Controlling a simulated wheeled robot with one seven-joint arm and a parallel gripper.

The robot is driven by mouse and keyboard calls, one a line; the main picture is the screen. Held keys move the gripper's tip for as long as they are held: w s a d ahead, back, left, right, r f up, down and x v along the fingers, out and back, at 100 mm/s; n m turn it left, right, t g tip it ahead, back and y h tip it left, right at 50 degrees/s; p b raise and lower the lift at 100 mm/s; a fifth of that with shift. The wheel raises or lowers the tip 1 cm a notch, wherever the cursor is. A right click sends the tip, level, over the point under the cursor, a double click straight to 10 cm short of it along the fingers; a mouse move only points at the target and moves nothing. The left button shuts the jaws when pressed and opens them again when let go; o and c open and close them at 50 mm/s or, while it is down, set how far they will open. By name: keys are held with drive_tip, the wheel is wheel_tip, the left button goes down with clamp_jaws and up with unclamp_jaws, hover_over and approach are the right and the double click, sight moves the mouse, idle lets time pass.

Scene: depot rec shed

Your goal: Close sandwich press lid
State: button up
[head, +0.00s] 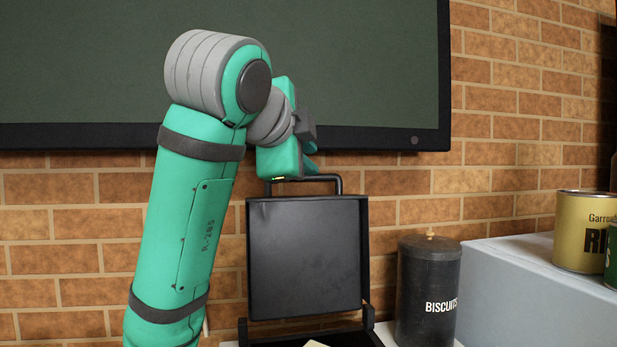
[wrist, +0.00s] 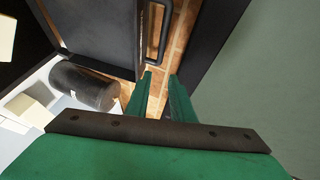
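The sandwich press lid (head: 304,255) stands raised, close to upright, with its black inner plate facing me in the head view. Its bar handle (head: 338,184) runs along the top edge. In the wrist view the lid (wrist: 100,32) is at upper left and the handle (wrist: 158,32) is at top centre. My gripper is up by the lid's top edge, partly hidden by my own arm in the head view. In the wrist view its two green fingers (wrist: 160,95) are apart with nothing between them. The handle lies beyond the fingertips; I cannot tell whether they touch it.
A dark biscuits canister (head: 428,290) stands right of the press and also shows in the wrist view (wrist: 85,87). A pale grey box (head: 520,285) with a yellow tin (head: 580,232) on it is farther right. A dark wall screen (head: 350,70) hangs close behind my gripper.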

drive_tip(key=shift+n+y, duration=0.3)
drive_tip(key=shift+y, duration=0.3)
drive_tip(key=w+f, duration=0.1)
drive_tip(key=w, duration=0.3)
drive_tip(key=w+a+f, duration=0.1)
drive_tip(key=w, duration=0.3)
drive_tip(key=w+f, duration=0.2)
drive_tip(key=w, duration=0.2)
drive_tip(key=shift+w+a+f, duration=0.1)
drive_tip(key=shift+w+a, duration=0.1)
drive_tip(key=shift+w, duration=0.2)
drive_tip(key=shift+c, duration=0.6)
clamp_jaws()
